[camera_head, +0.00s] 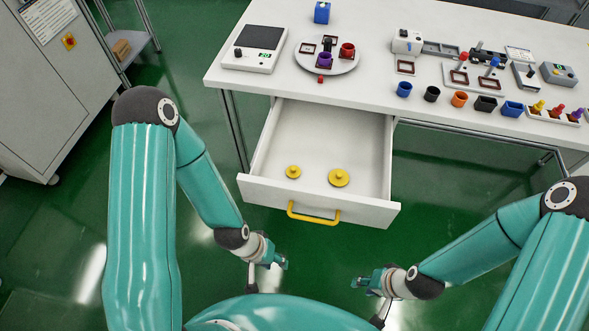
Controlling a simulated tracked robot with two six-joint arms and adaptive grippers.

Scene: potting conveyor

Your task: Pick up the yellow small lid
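Two yellow round lids with small knobs lie in the open white drawer (310,190). The small yellow lid (293,172) is on the left, and the larger yellow lid (339,178) is on the right. My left gripper (280,262) is below and in front of the drawer, left of its yellow handle (313,217). My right gripper (360,281) is in front of the drawer, lower and to the right. Both grippers are apart from the lids and hold nothing that I can see. Their fingers are too small to tell open from shut.
The white table (390,78) above the drawer holds a scale (255,48), a round plate (327,57) with cups, and several small pots and devices toward the right. A grey cabinet (50,85) stands at the left. The drawer floor around the lids is clear.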

